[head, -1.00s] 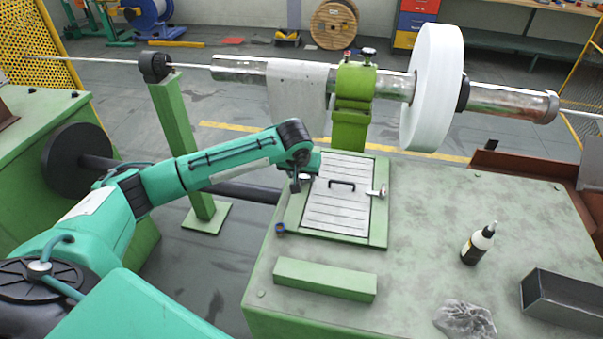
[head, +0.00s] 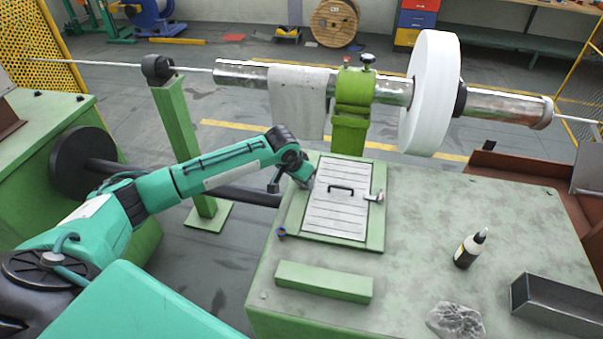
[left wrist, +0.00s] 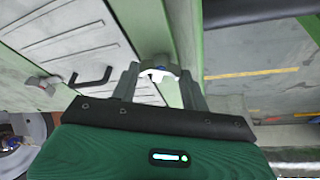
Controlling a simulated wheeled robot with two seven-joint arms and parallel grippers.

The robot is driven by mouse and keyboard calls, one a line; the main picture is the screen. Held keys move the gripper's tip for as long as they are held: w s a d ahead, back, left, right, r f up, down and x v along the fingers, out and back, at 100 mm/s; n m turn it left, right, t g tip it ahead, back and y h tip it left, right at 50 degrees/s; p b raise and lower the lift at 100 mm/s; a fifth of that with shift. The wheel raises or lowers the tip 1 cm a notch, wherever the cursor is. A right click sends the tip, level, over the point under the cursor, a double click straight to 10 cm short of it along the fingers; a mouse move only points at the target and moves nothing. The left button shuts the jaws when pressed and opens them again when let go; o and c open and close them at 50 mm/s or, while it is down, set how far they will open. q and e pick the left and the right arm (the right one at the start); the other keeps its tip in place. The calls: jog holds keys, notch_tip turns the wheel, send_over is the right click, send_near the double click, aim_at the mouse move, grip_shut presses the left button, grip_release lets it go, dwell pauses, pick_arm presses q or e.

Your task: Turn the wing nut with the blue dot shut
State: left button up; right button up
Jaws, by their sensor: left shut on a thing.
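The hatch cover (head: 338,212) is a pale slatted plate with a black handle (head: 341,188), set in a green frame on the machine table. In the left wrist view, a pale metal wing nut (left wrist: 158,73) with a small bluish mark sits between the fingertips of my left gripper (left wrist: 157,76). The fingers are shut on it. In the head view my left gripper (head: 309,184) is at the cover's left edge, and its wrist hides most of that nut. A second wing nut (head: 375,197) is at the cover's right edge; it also shows in the left wrist view (left wrist: 43,83).
A green block (head: 324,281) lies in front of the hatch. A bottle (head: 470,248), a crumpled clear bag (head: 455,321) and a dark metal channel (head: 560,305) are to the right. A green clamp post (head: 350,115) and the tube (head: 238,75) with a white disc (head: 430,93) stand behind.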

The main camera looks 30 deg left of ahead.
pick_arm(q)
jog(key=m, duration=0.1)
jog(key=m+h+p, duration=0.1)
jog(key=shift+w+a+r+m, duration=0.1)
jog(key=shift+r+m, duration=0.05)
jog(key=shift+m, duration=0.25)
jog(key=shift+m+g+h, duration=0.3)
jog(key=shift+m+h, duration=0.1)
jog(key=shift+m, duration=0.4)
jog(key=shift+w+m+h, duration=0.1)
jog(key=shift+m+h, duration=0.2)
jog(key=shift+m, duration=0.7)
jog(key=m+g+h+b, duration=0.1)
jog(key=m, duration=0.3)
jog(key=shift+w+a+g, duration=0.1)
jog(key=shift+g, duration=0.3)
jog(key=shift+m+g+b, duration=0.4)
jog(key=shift+m+b, duration=0.15)
jog(key=shift+m, duration=0.55)
jog(key=o, duration=1)
